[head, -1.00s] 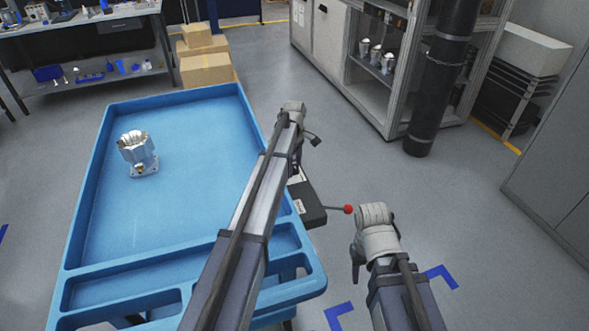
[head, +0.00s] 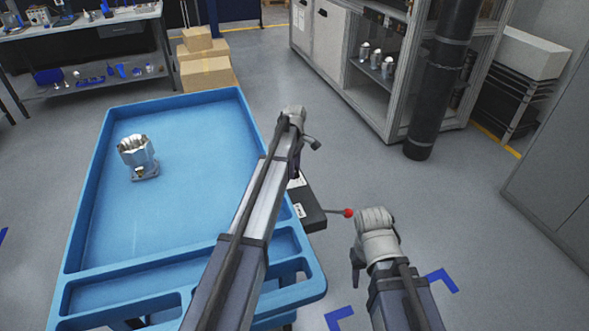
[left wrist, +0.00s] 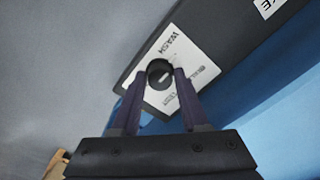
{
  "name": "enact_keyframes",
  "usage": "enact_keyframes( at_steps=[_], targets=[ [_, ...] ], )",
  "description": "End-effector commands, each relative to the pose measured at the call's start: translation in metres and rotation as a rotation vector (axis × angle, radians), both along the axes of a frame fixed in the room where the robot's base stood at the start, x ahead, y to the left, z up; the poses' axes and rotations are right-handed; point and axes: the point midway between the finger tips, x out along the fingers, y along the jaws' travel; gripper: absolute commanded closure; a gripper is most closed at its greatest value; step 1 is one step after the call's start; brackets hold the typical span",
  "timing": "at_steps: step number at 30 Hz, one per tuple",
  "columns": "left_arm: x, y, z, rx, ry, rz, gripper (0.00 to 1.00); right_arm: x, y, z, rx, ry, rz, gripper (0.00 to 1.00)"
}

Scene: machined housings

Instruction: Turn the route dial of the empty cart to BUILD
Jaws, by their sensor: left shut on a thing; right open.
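The blue cart (head: 97,190) stands at left in the head view, with a silver machined housing (head: 138,157) upright on its tray. A dark control box (head: 312,213) is fixed at its right side. In the left wrist view, the box (left wrist: 215,35) carries a white label plate (left wrist: 202,73) reading WASH, upside down, and a round black dial (left wrist: 159,71). My left gripper (left wrist: 160,80) has its fingers on both sides of this dial, shut on it. The fingers partly cover the other lettering. My right gripper (head: 357,262) hangs right of the box, its fingers mostly hidden.
A lever with a red knob (head: 348,212) sticks out from the box close to my right wrist. Cardboard boxes (head: 207,73) stand behind the cart. A cabinet (head: 372,100) holding housings and a black column (head: 436,90) are at back right. The floor between is clear.

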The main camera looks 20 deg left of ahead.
Motion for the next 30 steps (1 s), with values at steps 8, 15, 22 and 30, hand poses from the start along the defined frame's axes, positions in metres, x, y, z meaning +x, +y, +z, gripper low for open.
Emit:
enact_keyframes(
  at_steps=[8, 15, 22, 30],
  targets=[
    [-0.0001, 0.0000, 0.0000, 0.000, 0.000, -0.072, 1.00, 0.0000, 0.0000, 0.0000, 0.000, 0.000, 0.000, 0.50],
    [-0.0002, 0.0000, 0.0000, 0.000, 0.000, -0.257, 1.00, 0.0000, 0.0000, 0.0000, 0.000, 0.000, 0.000, 0.50],
    [-0.0001, 0.0000, 0.0000, 0.000, 0.000, -0.476, 1.00, 0.0000, 0.0000, 0.0000, 0.000, 0.000, 0.000, 0.50],
    [-0.0001, 0.0000, 0.0000, 0.000, 0.000, -0.718, 1.00, 0.0000, 0.0000, 0.0000, 0.000, 0.000, 0.000, 0.50]
  ],
)
